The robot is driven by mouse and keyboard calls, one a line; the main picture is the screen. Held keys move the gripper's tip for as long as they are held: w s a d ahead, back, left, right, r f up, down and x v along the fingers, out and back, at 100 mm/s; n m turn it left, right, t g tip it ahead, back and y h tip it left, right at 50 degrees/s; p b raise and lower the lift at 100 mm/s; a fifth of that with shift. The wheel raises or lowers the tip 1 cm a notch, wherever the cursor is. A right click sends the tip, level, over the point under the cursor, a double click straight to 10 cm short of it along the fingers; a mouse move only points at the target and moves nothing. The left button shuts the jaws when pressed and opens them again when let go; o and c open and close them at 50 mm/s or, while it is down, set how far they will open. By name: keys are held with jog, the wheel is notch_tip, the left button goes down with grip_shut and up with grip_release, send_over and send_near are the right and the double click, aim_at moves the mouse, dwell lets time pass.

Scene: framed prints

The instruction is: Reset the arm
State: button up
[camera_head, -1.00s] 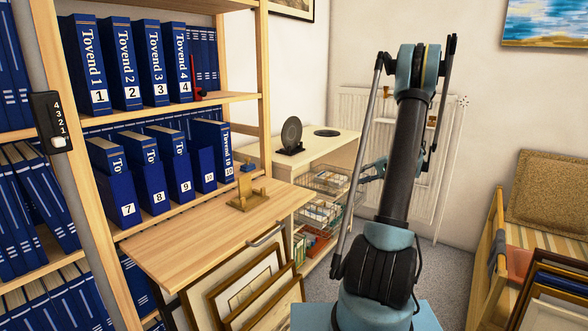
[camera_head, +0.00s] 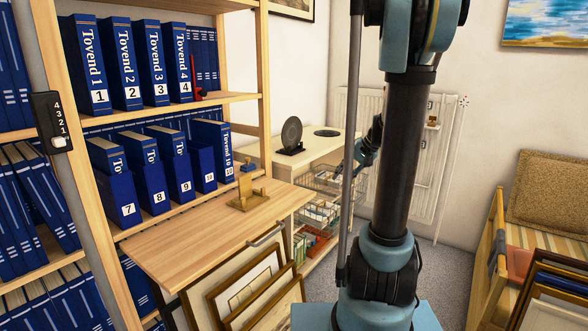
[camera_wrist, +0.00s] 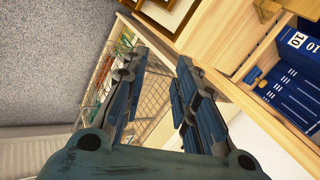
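My arm stands upright in the right half of the head view, its dark upper link rising out of the top of the picture. My gripper (camera_wrist: 162,62) shows in the wrist view with its two fingers apart and nothing between them. Beyond the fingers are wire baskets and the wooden shelf edge. In the head view part of my wrist and gripper (camera_head: 364,155) shows beside the dark link, in front of the radiator; the fingertips are hard to make out there.
A shelf of blue binders (camera_head: 170,180) is at the left. A fold-out wooden board (camera_head: 200,240) carries a small wooden stand (camera_head: 249,192). Framed prints (camera_head: 250,290) lean below it. Wire baskets (camera_head: 322,213) sit under a white counter. A wooden bench (camera_head: 485,250) stands at right.

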jog(key=s+f+n+h, duration=0.1)
jog(key=s+f+h, duration=0.2)
jog(key=s, duration=1.1)
jog(key=s+f+n+h, duration=0.2)
jog(key=s+f, duration=0.3)
jog(key=s, duration=1)
jog(key=shift+s+d+n+g+h, duration=0.2)
jog(key=shift+d+n+g+h, duration=0.1)
jog(key=shift+g+h, duration=0.15)
jog(key=shift+f, duration=0.1)
jog(key=shift+w+f, duration=0.25)
jog(key=shift+w, duration=0.2)
